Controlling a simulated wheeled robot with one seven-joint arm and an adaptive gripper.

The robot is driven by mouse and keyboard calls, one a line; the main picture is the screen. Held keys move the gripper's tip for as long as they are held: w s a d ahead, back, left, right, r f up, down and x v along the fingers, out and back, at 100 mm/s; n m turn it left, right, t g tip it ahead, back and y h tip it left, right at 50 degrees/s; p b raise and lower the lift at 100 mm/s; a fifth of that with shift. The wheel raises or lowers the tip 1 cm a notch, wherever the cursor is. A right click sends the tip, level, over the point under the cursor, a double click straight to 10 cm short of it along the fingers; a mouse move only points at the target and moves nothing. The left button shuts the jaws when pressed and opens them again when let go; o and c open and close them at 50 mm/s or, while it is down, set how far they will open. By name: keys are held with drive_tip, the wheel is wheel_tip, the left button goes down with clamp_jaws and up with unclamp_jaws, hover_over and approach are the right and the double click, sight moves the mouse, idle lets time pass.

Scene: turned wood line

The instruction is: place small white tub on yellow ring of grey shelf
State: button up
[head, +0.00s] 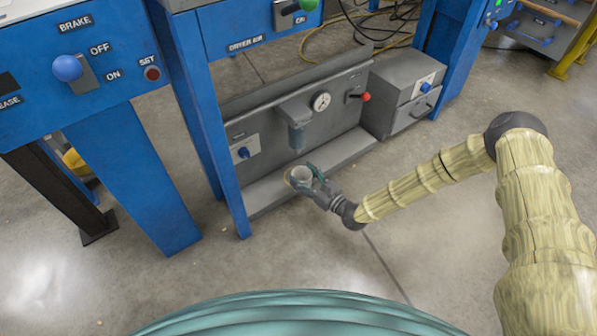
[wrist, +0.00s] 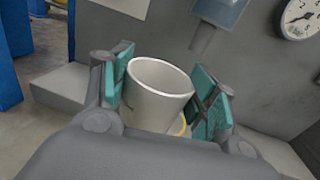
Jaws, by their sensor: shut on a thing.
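The small white tub (head: 301,175) is between the fingers of my gripper (head: 308,176), low over the grey shelf (head: 270,195). In the wrist view the tub (wrist: 158,92) stands nearly upright with its open rim up. The two teal finger pads of my gripper (wrist: 163,97) close on its sides. A small part of the yellow ring (wrist: 182,127) shows just past the tub's lower right; the tub and my gripper hide the rest. I cannot tell whether the tub's base touches the shelf.
A grey back panel with a gauge (head: 321,101) and a hanging clear bowl (head: 297,138) rises behind the shelf. A blue post (head: 205,115) stands left of it. The floor in front is clear.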

drive_tip(key=shift+w+a+f+b, duration=0.3)
drive_tip(key=shift+w+f+b, duration=0.4)
drive_tip(key=shift+w+b, duration=0.6)
drive_tip(key=shift+w+a+f+b, duration=0.3)
drive_tip(key=shift+w+f+b, duration=0.4)
drive_tip(key=shift+w+b, duration=0.55)
drive_tip(key=shift+w+a+f+b, duration=0.3)
drive_tip(key=shift+w+f+b, duration=0.55)
drive_tip(key=shift+w, duration=0.75)
drive_tip(key=o, duration=1.1)
